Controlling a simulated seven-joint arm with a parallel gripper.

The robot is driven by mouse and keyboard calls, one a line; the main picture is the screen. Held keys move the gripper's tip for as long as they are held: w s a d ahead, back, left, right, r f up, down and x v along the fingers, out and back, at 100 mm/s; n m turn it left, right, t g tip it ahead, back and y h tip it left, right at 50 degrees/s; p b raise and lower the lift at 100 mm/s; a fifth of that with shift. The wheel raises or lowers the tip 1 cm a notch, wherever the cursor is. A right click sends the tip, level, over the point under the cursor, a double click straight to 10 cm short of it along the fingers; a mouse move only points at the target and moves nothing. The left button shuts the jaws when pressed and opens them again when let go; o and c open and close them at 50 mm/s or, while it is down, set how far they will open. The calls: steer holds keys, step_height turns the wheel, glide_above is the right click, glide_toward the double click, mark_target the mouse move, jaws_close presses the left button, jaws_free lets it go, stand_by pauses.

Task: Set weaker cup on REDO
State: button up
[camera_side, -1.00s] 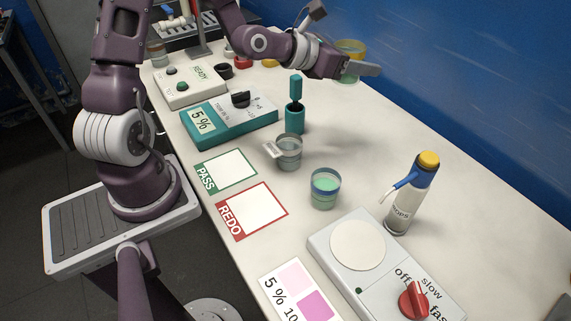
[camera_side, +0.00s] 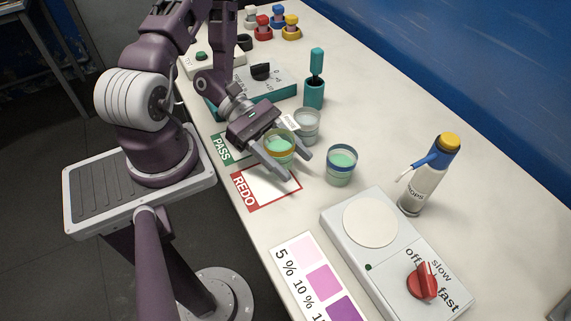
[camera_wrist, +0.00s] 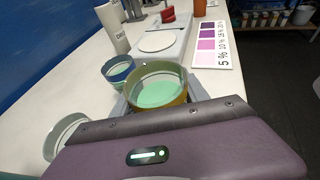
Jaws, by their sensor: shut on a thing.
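My gripper (camera_side: 298,166) is shut on a yellow-rimmed cup (camera_side: 279,155) of pale green liquid, upright between its fingers. In the wrist view the held cup (camera_wrist: 182,98) is in front of the palm. In the side view it appears beside the far edge of the REDO card (camera_side: 250,201), a red-bordered white mat; its height above the table is hard to tell. A blue-rimmed cup (camera_side: 341,174) of similar green liquid stands to the right; it also shows in the wrist view (camera_wrist: 113,74). The PASS card (camera_side: 222,150) is partly hidden by my gripper.
A clear cup (camera_side: 308,122) with a white tag stands close behind the held cup. The REDO card's white area is partly clear.

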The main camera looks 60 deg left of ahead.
mark_target(290, 169)
steer(key=shift+f, duration=1.7)
steer(key=shift+f, duration=0.1)
steer(key=o, duration=1.6)
steer(key=shift+a+r, duration=0.2)
steer(key=shift+a, duration=0.05)
steer(key=v, duration=0.2)
steer(key=shift+s+a+r, duration=0.1)
steer(key=shift+s+a, duration=0.05)
steer(key=shift+a, duration=0.1)
steer(key=shift+c, duration=0.3)
steer(key=shift+s+a+r, duration=0.15)
steer(key=shift+s+a, duration=0.05)
steer(key=shift+a, duration=0.2)
steer(key=shift+c, duration=1)
